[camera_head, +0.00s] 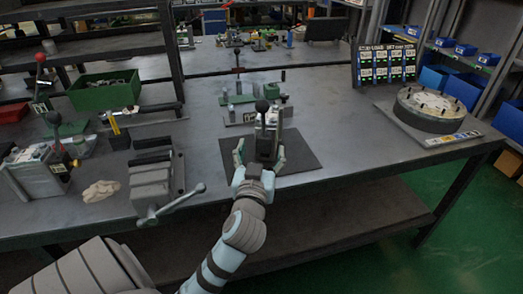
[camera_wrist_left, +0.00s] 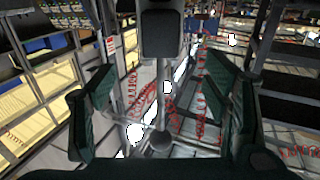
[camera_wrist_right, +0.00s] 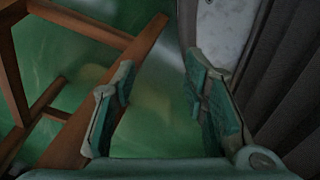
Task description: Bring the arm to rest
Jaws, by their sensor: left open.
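My left gripper (camera_head: 260,156) is open at the dark mat (camera_head: 297,151) on the bench. A dark valve block (camera_head: 266,143) with a black ball knob stands on the mat, between or just beyond its fingers in the head view; contact cannot be told. In the left wrist view, the left gripper's (camera_wrist_left: 160,95) green fingers are spread wide. A dark block-like part and a black ball (camera_wrist_left: 162,143) on a thin rod show between them. My right gripper shows only in the right wrist view (camera_wrist_right: 160,90), with fingers apart and nothing between them.
A grey vise (camera_head: 152,185) with a long handle and a crumpled cloth (camera_head: 101,191) lie left of my left arm. A green bin (camera_head: 104,92) is behind them. A round fixture (camera_head: 435,107) stands at the right. The bench between mat and fixture is clear.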

